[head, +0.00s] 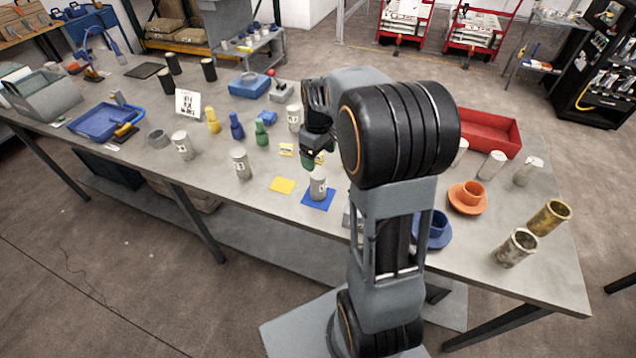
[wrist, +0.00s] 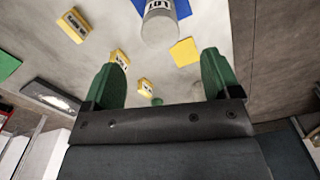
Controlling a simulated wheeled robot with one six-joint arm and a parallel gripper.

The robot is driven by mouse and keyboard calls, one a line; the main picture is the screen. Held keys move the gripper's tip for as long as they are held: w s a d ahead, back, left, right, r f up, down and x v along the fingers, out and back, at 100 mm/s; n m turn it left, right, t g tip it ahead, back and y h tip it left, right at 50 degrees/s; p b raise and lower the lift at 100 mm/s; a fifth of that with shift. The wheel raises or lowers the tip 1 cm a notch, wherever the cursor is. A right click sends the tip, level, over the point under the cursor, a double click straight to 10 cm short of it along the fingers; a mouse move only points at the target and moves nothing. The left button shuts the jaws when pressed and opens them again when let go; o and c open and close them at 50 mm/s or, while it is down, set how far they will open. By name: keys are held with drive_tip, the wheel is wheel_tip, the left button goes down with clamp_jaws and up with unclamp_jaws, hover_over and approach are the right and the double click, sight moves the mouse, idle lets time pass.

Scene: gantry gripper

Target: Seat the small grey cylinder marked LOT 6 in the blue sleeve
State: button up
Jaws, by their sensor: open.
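A grey cylinder (head: 318,188) with a printed label stands upright on a blue square (head: 311,204) near the table's front edge. It also shows in the wrist view (wrist: 159,27), cut by the top edge. Similar labelled cylinders stand at the left (head: 183,148), centre left (head: 241,165) and behind my gripper (head: 295,120). I cannot read which is LOT 6. A blue sleeve (head: 436,230) with a wide round base stands to the right, partly hidden by my arm. My gripper (head: 314,158) is open and empty above the table, just behind the cylinder on the blue square; its green fingers (wrist: 161,70) are apart.
An orange sleeve (head: 468,194) stands right of the blue one, with brass and grey tubes (head: 516,248) beyond. A red tray (head: 487,132) lies at the back right. A yellow square (head: 282,185) and coloured pegs (head: 237,127) lie left of my gripper. A blue tray (head: 100,122) is far left.

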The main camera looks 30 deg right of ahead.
sight(318, 173)
wheel_tip(318, 173, down, 11)
drive_tip(key=shift+r+p, duration=0.2)
drive_tip(key=shift+p, duration=0.85)
drive_tip(key=shift+c, duration=0.4)
drive_tip(key=c, duration=1.2)
drive_tip(key=shift+w+r, duration=0.1)
drive_tip(key=shift+c, duration=0.6)
drive_tip(key=shift+r, duration=0.1)
